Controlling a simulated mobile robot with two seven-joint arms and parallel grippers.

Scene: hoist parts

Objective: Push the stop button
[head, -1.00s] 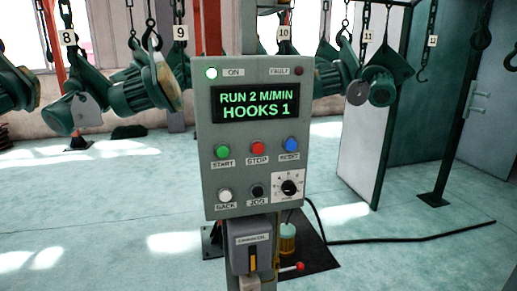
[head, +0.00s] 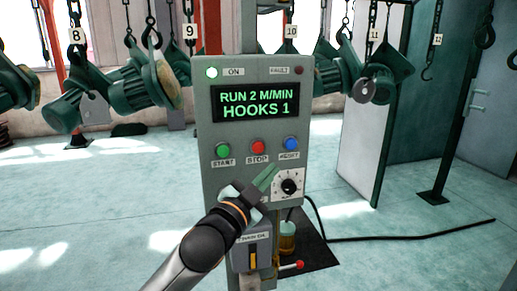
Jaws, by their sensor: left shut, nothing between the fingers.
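The red stop button (head: 258,146) sits on the grey control panel (head: 215,175), above a STOP label and between the green start button (head: 223,150) and the blue reset button (head: 291,144). The panel's display (head: 254,105) reads "RUN 2 M/MIN HOOKS 1", and the ON lamp (head: 212,73) is lit. My left gripper (head: 268,177) is shut and empty, in front of the panel just below and slightly right of the stop button. It hides the back and jog buttons. Whether it touches the panel I cannot tell. My right gripper is not in view.
A selector knob (head: 289,186) lies right beside my left gripper. A grey box with a yellow handle (head: 253,258) hangs below the panel, with a red-knobbed lever (head: 299,265). Green hoist parts (head: 145,88) hang from numbered chains behind.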

